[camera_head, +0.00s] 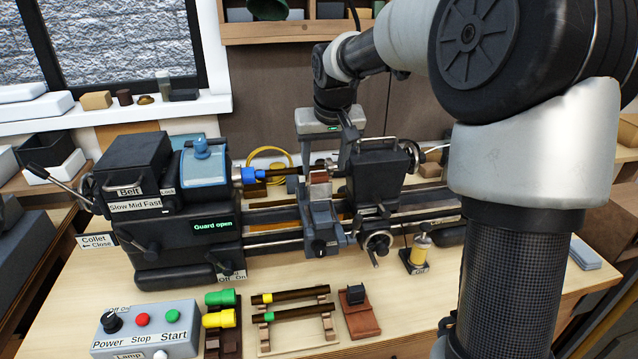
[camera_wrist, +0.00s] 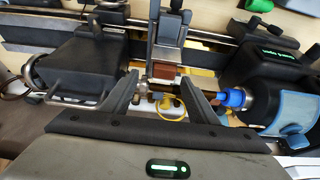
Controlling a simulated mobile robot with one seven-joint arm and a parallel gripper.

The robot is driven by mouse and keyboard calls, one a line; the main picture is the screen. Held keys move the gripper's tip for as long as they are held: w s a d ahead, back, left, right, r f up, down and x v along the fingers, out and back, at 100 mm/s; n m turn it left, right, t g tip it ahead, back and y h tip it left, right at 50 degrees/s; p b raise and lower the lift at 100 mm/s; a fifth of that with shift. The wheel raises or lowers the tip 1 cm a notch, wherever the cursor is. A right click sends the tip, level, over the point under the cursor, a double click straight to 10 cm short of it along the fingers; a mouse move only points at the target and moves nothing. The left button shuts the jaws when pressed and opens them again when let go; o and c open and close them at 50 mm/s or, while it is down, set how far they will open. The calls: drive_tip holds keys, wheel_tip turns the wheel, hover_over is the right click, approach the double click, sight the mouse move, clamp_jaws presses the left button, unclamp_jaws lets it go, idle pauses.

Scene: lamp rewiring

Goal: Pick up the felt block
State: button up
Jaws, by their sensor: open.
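A small reddish-brown block (camera_head: 319,190) sits on the lathe's carriage, below my gripper (camera_head: 322,163). It also shows in the wrist view (camera_wrist: 166,72), just beyond the gap between my fingertips (camera_wrist: 160,84). A dark block (camera_head: 355,293) rests on a red-brown stand (camera_head: 362,319) at the front of the bench. No label shows which of these is the felt block. My gripper is open, with nothing seen held between its fingers. A dark rod crosses behind the fingers in the wrist view. Contact with the brown block cannot be told.
The headstock with its blue guard (camera_head: 203,168) is left of my gripper, and the tailstock (camera_head: 378,170) is close on its right. A rack with dark rods (camera_head: 290,302) and a control box (camera_head: 148,328) stand in front. Bare bench lies at the front right.

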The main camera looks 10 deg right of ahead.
sight(319, 174)
drive_tip(key=x, duration=0.5)
drive_tip(key=shift+a+f, duration=0.1)
drive_tip(key=shift+a, duration=0.3)
drive_tip(key=shift+c, duration=0.4)
drive_tip(key=c, duration=1.1)
